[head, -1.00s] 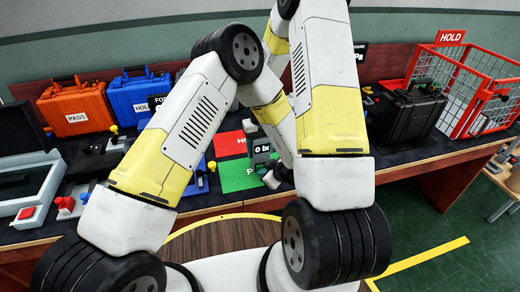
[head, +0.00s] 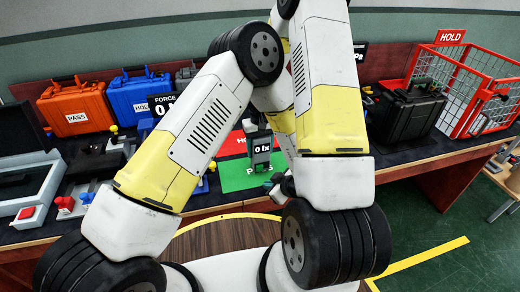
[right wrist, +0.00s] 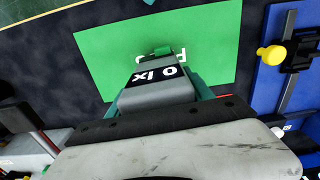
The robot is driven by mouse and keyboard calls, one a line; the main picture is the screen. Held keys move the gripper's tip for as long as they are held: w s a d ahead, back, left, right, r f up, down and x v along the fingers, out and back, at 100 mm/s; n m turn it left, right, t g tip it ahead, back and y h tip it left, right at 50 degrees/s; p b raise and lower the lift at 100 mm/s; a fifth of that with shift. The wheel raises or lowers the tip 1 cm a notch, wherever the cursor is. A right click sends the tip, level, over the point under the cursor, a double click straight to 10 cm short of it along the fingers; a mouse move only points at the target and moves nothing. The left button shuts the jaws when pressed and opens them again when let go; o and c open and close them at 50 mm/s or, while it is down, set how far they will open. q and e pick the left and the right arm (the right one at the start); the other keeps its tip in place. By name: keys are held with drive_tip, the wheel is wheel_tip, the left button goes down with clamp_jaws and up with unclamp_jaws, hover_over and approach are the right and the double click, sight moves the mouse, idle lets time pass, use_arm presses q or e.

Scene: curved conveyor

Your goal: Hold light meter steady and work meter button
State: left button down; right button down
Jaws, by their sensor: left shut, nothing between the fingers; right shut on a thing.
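The light meter (head: 262,152) is a small grey and teal device with a black display reading "0 lx". It is over the green mat (head: 236,178) in the head view. My left gripper (head: 274,183) is shut and empty, just below and to the right of the meter. It appears apart from the button, though the arms hide much there.
A red mat (head: 233,144) lies behind the green one. Orange (head: 77,108) and blue (head: 140,97) cases stand at the back left. A black case (head: 408,108) and red wire crate (head: 470,90) stand right. Fixtures with knobs crowd the left of the table.

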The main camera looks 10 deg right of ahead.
use_arm(q)
drive_tip(key=shift+s, duration=0.25)
use_arm(e)
drive_tip(key=shift+c, duration=1.6)
unclamp_jaws()
